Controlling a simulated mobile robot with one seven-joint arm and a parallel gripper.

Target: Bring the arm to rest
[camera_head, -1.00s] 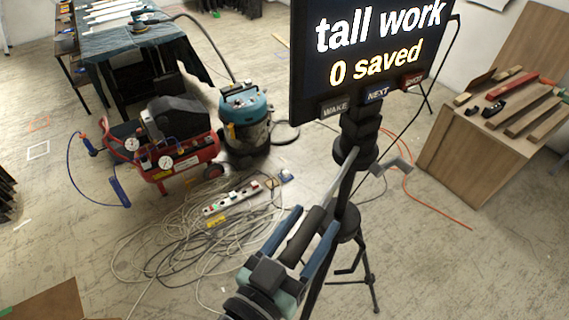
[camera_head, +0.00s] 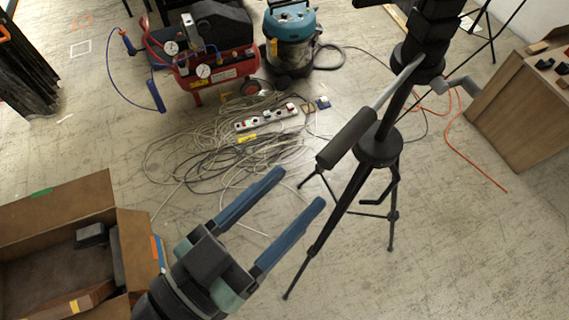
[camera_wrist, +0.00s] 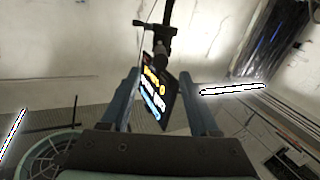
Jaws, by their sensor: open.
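My gripper (camera_head: 300,190) is open and empty, with its two long blue fingers apart. In the head view it is low in the middle, left of the black tripod stand (camera_head: 379,148), which has a dark padded handle (camera_head: 346,137). A gap shows between the fingertips and the handle in the picture. In the wrist view, the two fingers rise on either side of a tilted dark screen (camera_wrist: 160,92) with coloured text, seen beyond them. Nothing is held.
An open cardboard box (camera_head: 60,212) is at the lower left, beside my wrist. Coiled cables and a power strip (camera_head: 266,117) lie on the floor. A red compressor (camera_head: 215,68) and a teal vacuum (camera_head: 290,35) stand behind. A wooden bench (camera_head: 520,110) is at right.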

